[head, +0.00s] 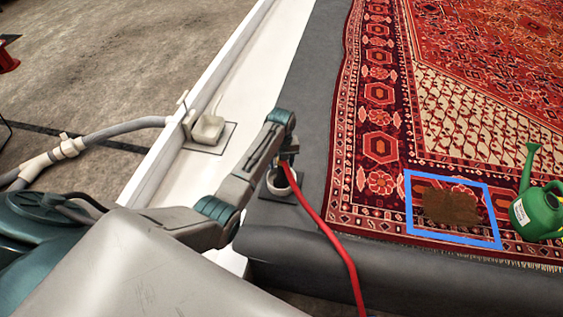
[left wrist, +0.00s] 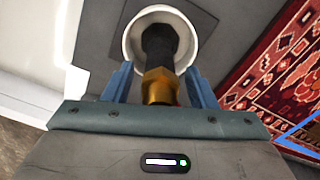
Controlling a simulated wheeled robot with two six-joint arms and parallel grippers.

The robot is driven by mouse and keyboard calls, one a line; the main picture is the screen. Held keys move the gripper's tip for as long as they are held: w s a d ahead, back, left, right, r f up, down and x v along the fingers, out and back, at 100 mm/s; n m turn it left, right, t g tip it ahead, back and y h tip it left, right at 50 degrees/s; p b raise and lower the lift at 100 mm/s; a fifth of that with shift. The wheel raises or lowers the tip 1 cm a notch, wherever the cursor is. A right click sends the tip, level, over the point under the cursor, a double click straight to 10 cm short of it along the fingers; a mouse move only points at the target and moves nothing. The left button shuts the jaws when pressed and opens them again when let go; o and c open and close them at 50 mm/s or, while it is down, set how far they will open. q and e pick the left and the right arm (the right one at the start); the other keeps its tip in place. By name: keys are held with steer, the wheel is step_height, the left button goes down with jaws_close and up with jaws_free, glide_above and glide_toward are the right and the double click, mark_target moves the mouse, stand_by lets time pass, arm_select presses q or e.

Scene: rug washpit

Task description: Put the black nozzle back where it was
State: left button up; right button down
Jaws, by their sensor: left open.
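The black nozzle (left wrist: 160,45) stands inside a round white holder (left wrist: 133,40) in the left wrist view, its brass fitting (left wrist: 158,88) toward me. In the head view the holder (head: 272,187) sits on the grey edge of the platform, and my gripper hides most of the nozzle. A red hose (head: 338,243) runs from there over the front edge. My left gripper (head: 286,160) is open above the holder. Its two blue fingers lie on either side of the brass fitting, with gaps visible. My right gripper is not in view.
A patterned red rug (head: 395,150) covers the platform to the right. A blue frame (head: 455,238) surrounds a brown stain (head: 452,207) on it. A green watering can (head: 538,212) stands at the far right. A grey hose (head: 110,131) crosses the floor at left.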

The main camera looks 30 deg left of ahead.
arm_select(q)
step_height(320, 180, up, 12)
steer(key=shift+f+p, duration=0.25)
steer(key=shift+p, duration=1)
steer(key=s+d+f+n+t, duration=0.2)
steer(key=s+f+n, duration=0.2)
steer(key=s+n, duration=0.3)
steer(key=s+d+f+n+t, duration=0.1)
steer(key=s+d+f+n, duration=0.15)
steer(key=s+n, duration=0.45)
steer(key=s+d+r+n+t, duration=0.1)
steer(key=s+r+n+t, duration=0.1)
steer(key=s+r+n, duration=0.2)
steer(key=s+d+r+n+t, duration=0.2)
steer(key=s+r+n, duration=0.2)
steer(key=s+n, duration=0.6)
steer(key=s, duration=0.7)
steer(key=shift+r+h, duration=0.4)
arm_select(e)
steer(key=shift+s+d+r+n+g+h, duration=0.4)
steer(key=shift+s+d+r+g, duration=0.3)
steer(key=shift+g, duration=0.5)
arm_select(q)
steer(key=shift+a, duration=0.1)
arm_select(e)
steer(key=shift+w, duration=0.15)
